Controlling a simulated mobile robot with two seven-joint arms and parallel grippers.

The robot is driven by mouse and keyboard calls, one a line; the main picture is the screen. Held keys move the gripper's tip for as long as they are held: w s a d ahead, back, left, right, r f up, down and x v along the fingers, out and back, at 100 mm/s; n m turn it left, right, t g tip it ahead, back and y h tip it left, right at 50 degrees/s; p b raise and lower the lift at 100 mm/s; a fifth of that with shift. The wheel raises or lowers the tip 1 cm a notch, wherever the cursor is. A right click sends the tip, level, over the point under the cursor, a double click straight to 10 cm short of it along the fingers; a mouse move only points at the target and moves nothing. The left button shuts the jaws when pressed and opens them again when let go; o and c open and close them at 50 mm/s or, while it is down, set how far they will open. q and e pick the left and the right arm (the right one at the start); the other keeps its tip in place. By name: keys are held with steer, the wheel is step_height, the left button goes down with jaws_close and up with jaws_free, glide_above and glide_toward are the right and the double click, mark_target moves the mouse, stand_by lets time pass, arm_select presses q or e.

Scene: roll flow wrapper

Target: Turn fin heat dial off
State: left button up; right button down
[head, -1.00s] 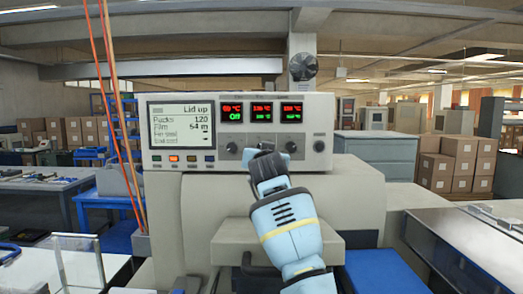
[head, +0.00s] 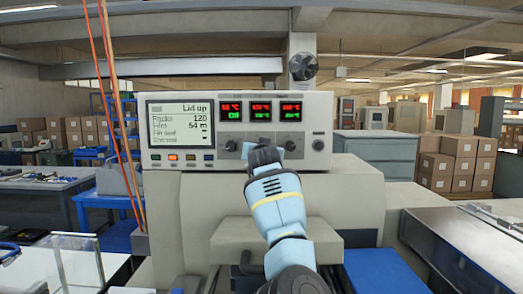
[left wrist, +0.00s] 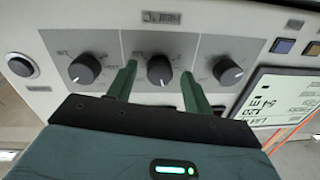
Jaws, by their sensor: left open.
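Three black dials sit in a row on the machine's front panel under a "HEAT °C" heading. In the left wrist view, which is upside down, they are the left dial (left wrist: 85,69), middle dial (left wrist: 160,69) and right dial (left wrist: 227,71). I cannot read which is the fin heat dial. My left gripper (left wrist: 158,82) is open, with one green finger on each side of the middle dial and visible gaps to it. In the head view my left gripper (head: 262,150) hides the middle dial; the outer dials (head: 231,146) and (head: 290,146) show.
Above the dials are three red and green displays (head: 260,109). The status screen (head: 180,124) reads "Lid up", with coloured buttons (head: 190,158) below. A round black button (head: 318,146) is at the panel's right. Orange cords (head: 112,110) hang at left.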

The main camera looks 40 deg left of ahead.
arm_select(q)
steer(key=shift+r, duration=0.1)
steer(key=c, duration=1)
steer(key=shift+r+n+h, duration=0.1)
steer(key=shift+n+h, duration=0.2)
steer(key=shift+n, duration=4.7)
steer(key=shift+n+h, duration=0.3)
steer(key=shift+n, duration=4.7)
